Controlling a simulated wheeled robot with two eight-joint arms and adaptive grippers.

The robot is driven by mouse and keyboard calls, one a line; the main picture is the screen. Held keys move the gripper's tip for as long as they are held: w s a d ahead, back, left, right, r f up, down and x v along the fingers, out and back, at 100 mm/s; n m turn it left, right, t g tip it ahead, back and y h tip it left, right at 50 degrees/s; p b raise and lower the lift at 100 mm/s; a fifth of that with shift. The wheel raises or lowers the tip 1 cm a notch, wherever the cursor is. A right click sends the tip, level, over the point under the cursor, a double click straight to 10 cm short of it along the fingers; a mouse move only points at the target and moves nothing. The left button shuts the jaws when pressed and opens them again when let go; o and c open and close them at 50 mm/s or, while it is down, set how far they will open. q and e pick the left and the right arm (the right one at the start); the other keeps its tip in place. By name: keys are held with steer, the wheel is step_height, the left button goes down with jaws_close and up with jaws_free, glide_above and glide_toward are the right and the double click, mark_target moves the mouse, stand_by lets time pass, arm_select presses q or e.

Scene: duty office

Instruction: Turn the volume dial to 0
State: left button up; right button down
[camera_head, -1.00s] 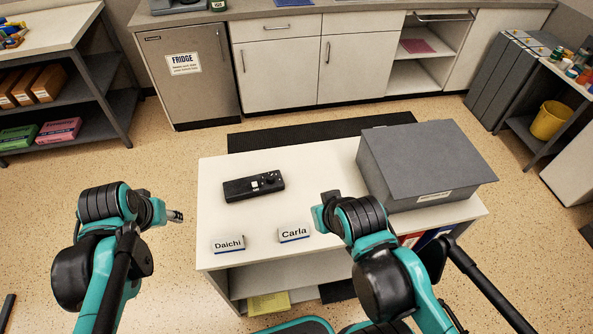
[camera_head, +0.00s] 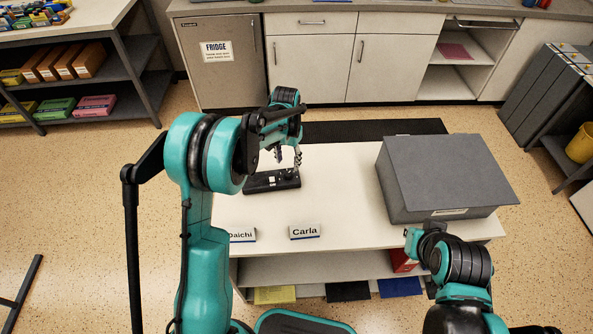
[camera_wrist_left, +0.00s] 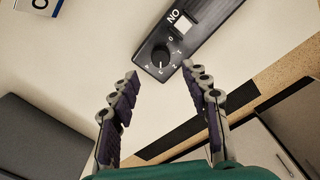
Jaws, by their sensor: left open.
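A black device (camera_head: 258,184) lies on the white table, partly hidden by my left arm in the head view. In the left wrist view, its round black volume dial (camera_wrist_left: 160,56) has a scale from 0 upward. The dial's pale mark seems to face the high-number side, but the exact number is hard to read. Beside the dial is a white switch (camera_wrist_left: 184,25) labelled ON. My left gripper (camera_wrist_left: 160,72) is open and empty, its fingers pointing toward the dial from either side, apart from it. It shows above the device in the head view (camera_head: 288,160). My right gripper's fingers are hidden.
A grey box (camera_head: 445,175) stands on the table's right side. My right arm is at the lower right. The table (camera_head: 350,200) is clear between the device and the box.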

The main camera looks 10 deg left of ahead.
mark_target(288, 173)
arm_select(q)
step_height(288, 173, down, 6)
steer(key=shift+f+b, duration=0.25)
steer(key=shift+b, duration=0.7)
steer(key=shift+a, duration=0.1)
jaws_close()
